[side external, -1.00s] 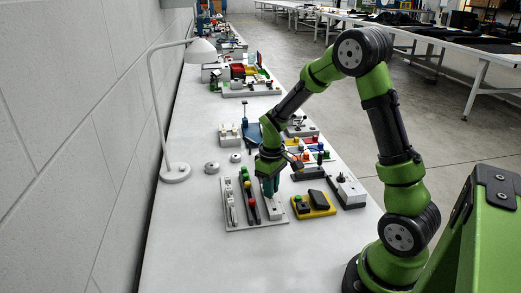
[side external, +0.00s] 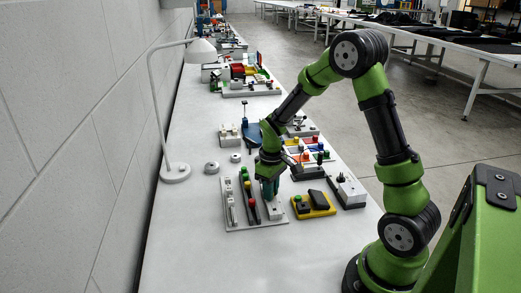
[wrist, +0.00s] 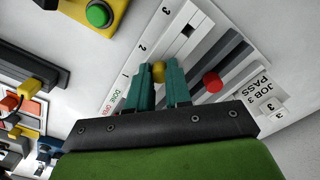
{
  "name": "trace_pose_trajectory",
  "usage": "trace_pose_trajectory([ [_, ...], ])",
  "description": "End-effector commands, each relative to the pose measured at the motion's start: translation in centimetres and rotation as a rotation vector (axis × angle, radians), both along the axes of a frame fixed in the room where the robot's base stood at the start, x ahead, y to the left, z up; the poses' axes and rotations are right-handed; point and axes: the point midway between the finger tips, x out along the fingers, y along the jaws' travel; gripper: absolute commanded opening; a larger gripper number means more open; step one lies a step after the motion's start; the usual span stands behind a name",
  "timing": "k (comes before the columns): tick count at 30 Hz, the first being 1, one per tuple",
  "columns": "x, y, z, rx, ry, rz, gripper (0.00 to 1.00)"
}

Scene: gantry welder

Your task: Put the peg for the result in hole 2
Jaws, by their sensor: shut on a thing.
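My gripper (wrist: 160,85) has teal fingers closed around a yellow peg (wrist: 158,72), whose top shows between the fingertips in the wrist view. The peg is over the white strip (wrist: 205,17) numbered 1, 2 and 3, beside the number 2. The fingers hide its lower end, so I cannot tell how deep it sits. A dark square hole (wrist: 188,30) shows beside the 3. In the side view my gripper (side external: 269,190) is down at the strip on the right part of the white board (side external: 238,222).
A red knob (wrist: 212,82) stands on the dark bars right of the gripper, near a "JOB 3 PASS" label (wrist: 255,88). The front bench is clear.

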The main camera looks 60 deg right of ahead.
Motion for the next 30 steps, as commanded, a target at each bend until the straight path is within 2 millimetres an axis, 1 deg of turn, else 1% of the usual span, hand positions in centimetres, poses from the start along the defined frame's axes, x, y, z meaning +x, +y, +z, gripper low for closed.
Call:
trace_pose_trajectory([
  [2, -0.1, 0.0, -0.2, 0.0, 0.002, 0.002, 0.0],
  [3, -0.1, 0.0, -0.2, 0.0, 0.003, 0.002, 0.22],
  [8, 0.0, 0.0, -0.2, 0.0, 0.002, 0.002, 0.46],
  [9, 0.0, 0.0, -0.2, 0.0, 0.002, 0.002, 0.49],
  [17, 0.0, 0.0, -0.1, 0.0, 0.001, 0.001, 0.49],
  [20, 0.0, 0.0, 0.5, -0.001, -0.001, 0.002, 0.49],
  [23, 0.1, 0.0, 2.0, -0.002, -0.004, 0.002, 0.49],
  [26, 0.1, 0.0, 4.1, -0.002, -0.006, 0.002, 0.49],
  [30, 0.1, 0.0, 7.6, -0.003, -0.006, 0.003, 0.49],
])
